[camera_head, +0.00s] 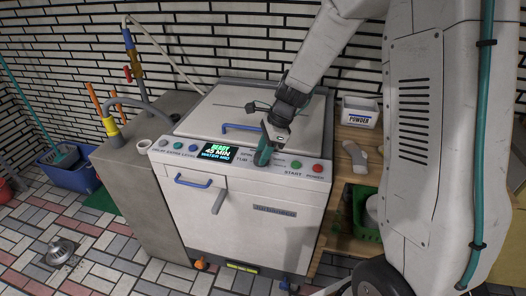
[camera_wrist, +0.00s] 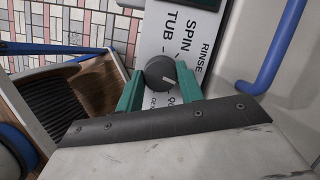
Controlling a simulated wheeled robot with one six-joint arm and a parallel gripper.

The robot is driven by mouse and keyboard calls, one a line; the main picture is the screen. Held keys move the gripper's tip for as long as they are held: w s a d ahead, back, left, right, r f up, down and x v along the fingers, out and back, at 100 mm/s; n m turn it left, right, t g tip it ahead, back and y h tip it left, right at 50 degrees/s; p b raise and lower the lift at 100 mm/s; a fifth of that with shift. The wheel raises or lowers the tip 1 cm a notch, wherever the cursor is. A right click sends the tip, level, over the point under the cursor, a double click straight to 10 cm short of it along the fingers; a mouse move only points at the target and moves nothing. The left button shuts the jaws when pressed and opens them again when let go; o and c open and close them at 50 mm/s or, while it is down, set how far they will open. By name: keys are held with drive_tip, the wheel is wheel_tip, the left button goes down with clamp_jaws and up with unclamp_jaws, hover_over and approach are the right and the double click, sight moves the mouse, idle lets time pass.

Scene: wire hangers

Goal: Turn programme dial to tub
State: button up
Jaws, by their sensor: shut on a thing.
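The washing machine (camera_head: 258,212) has a sloped white control panel along its front top edge. The programme dial (camera_wrist: 162,72) is a dark round knob with a pale pointer mark, seen in the wrist view. The printed words RINSE, SPIN and TUB (camera_wrist: 172,28) stand on the panel beyond it; smaller labels nearby are partly hidden. My gripper (camera_wrist: 161,84) has its green fingers shut on the dial from both sides. In the head view my gripper (camera_head: 263,154) is at the panel, right of the display, and hides the dial. The pointer's exact label is unclear.
The lit display (camera_head: 217,152) reads READY and 45 MIN. Red and green buttons (camera_head: 306,167) sit right of my gripper. A blue lid handle (camera_head: 240,127) is close behind. A wooden shelf (camera_head: 350,166) holds a powder box (camera_head: 360,112) and a grey item.

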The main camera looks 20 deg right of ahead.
drive_tip(key=n+g, duration=0.1)
drive_tip(key=n, duration=0.1)
drive_tip(key=n+g, duration=0.1)
drive_tip(key=n, duration=0.2)
drive_tip(key=shift+w+n, duration=0.2)
drive_tip(key=shift+n, duration=0.1)
drive_tip(key=n+g, duration=0.1)
drive_tip(key=n, duration=0.1)
drive_tip(key=n+g+h, duration=0.1)
drive_tip(key=n, duration=0.2)
drive_tip(key=shift+w+a, duration=0.1)
drive_tip(key=shift+w, duration=0.05)
drive_tip(key=n+h, duration=0.1)
drive_tip(key=n, duration=0.2)
drive_tip(key=n+g, duration=0.1)
drive_tip(key=n, duration=0.1)
drive_tip(key=shift+a+n+h, duration=0.15)
drive_tip(key=shift+n+h, duration=0.25)
drive_tip(key=n+h, duration=0.2)
drive_tip(key=n, duration=0.3)
drive_tip(key=shift+a+n, duration=0.15)
drive_tip(key=shift+n, duration=0.15)
drive_tip(key=o, duration=1)
drive_tip(key=v, duration=0.8)
drive_tip(key=shift+w, duration=0.2)
